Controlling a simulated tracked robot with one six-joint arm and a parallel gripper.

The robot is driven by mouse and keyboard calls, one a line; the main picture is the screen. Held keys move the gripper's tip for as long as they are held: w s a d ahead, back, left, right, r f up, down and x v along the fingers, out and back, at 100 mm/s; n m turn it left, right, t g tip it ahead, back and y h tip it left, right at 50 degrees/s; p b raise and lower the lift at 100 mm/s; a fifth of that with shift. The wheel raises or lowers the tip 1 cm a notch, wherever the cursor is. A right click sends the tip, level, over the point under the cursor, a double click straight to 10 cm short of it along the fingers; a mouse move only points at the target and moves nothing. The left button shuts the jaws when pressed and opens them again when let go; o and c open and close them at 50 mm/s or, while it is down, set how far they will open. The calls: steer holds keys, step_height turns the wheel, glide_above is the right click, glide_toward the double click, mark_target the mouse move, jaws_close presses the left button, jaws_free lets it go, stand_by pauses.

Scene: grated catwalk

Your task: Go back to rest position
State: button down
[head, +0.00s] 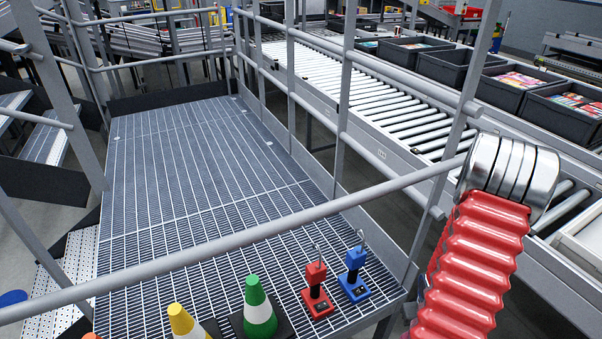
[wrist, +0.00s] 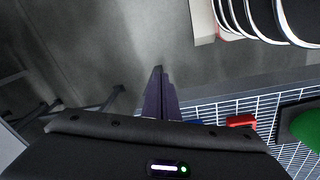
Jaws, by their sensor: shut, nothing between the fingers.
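My gripper (wrist: 158,98) shows in the wrist view as dark fingers, closed together, with nothing between them. It points down over the grey floor, just beside the edge of the grated catwalk (head: 180,180). The catwalk's edge and grating also show at the lower right of the wrist view. I cannot make out the gripper clearly in the head view, where the lower right is largely blocked.
A blue-based device (head: 354,274), a red device (head: 316,290), a green cone (head: 259,308) and a yellow cone (head: 184,322) stand at the catwalk's near end. A grey rail (head: 240,234) crosses in front. A roller conveyor (head: 370,95) with dark bins (head: 455,68) runs along the right.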

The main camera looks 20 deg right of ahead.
steer(key=w+a+r, duration=0.2)
steer(key=a+r, duration=0.2)
steer(key=r, duration=0.3)
steer(key=w+a+r+g, duration=0.1)
steer(key=w+a+r, duration=0.1)
steer(key=a+r, duration=0.35)
steer(key=w+a+r, duration=0.1)
steer(key=a+r, duration=0.2)
steer(key=r, duration=0.6)
steer(key=w+a+r+n+t+y, duration=0.1)
steer(key=a+r+n+t, duration=0.3)
steer(key=a+r, duration=1.7)
steer(key=a+t, duration=0.2)
steer(key=a, duration=0.1)
steer(key=shift+w+n, duration=0.3)
steer(key=shift+w, duration=0.05)
